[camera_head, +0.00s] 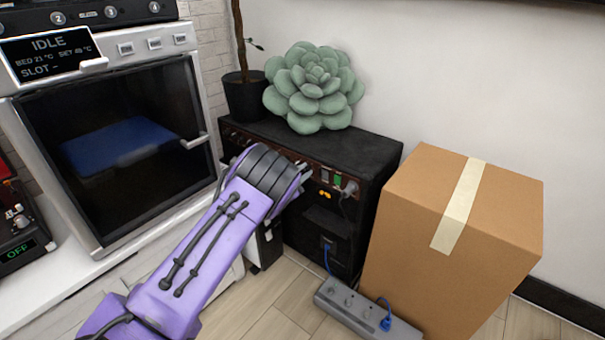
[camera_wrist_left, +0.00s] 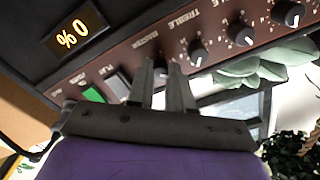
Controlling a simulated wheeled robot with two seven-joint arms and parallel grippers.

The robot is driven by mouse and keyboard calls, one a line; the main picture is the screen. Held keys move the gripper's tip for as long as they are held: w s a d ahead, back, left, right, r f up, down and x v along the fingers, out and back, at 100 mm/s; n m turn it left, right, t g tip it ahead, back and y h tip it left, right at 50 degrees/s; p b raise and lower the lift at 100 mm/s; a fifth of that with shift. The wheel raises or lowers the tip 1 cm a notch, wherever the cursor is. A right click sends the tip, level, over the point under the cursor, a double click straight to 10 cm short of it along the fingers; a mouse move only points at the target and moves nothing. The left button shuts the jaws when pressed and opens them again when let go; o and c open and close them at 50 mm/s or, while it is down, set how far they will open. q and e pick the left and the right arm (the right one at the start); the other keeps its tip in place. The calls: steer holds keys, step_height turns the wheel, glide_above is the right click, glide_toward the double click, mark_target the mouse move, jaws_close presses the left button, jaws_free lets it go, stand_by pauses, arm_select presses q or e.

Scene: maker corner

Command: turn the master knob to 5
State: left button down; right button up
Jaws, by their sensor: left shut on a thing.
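The black amplifier (camera_head: 375,150) has a brown control panel (camera_wrist_left: 115,65) with a row of dark knobs. In the left wrist view the knob by the MASTER label (camera_wrist_left: 158,68) sits between the fingers of my left gripper (camera_wrist_left: 161,82), which is shut on it. The fingers cover most of this knob, so its pointer cannot be read. In the head view my purple left arm reaches the panel, and its wrist (camera_head: 270,175) hides the fingertips and knob. An orange lit display (camera_wrist_left: 73,35) shows a 0 and a percent sign. My right gripper is not in view.
A green rocker switch (camera_wrist_left: 93,94) is close to the fingers. A succulent (camera_head: 313,90) and a dark pot (camera_head: 245,97) stand on the amplifier. A cardboard box (camera_head: 440,250) stands close on its right, a power strip (camera_head: 355,310) on the floor. An oven-like machine (camera_head: 110,150) is left.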

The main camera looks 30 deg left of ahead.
arm_select(q)
steer(key=m, duration=0.2)
steer(key=m+b, duration=0.1)
steer(key=m, duration=0.2)
steer(key=shift+f+m, duration=0.2)
steer(key=shift+m, duration=0.1)
steer(key=shift+r+m+b, duration=0.1)
steer(key=shift+m+b, duration=0.65)
steer(key=shift+m, duration=1.45)
steer(key=c, duration=1)
jaws_free()
steer(key=s+p, duration=0.1)
steer(key=s, duration=0.2)
steer(key=s+p, duration=0.1)
steer(key=s, duration=0.3)
steer(key=s+a, duration=0.1)
steer(key=s, duration=0.2)
steer(key=shift+s+p, duration=0.3)
steer(key=shift+p, duration=0.1)
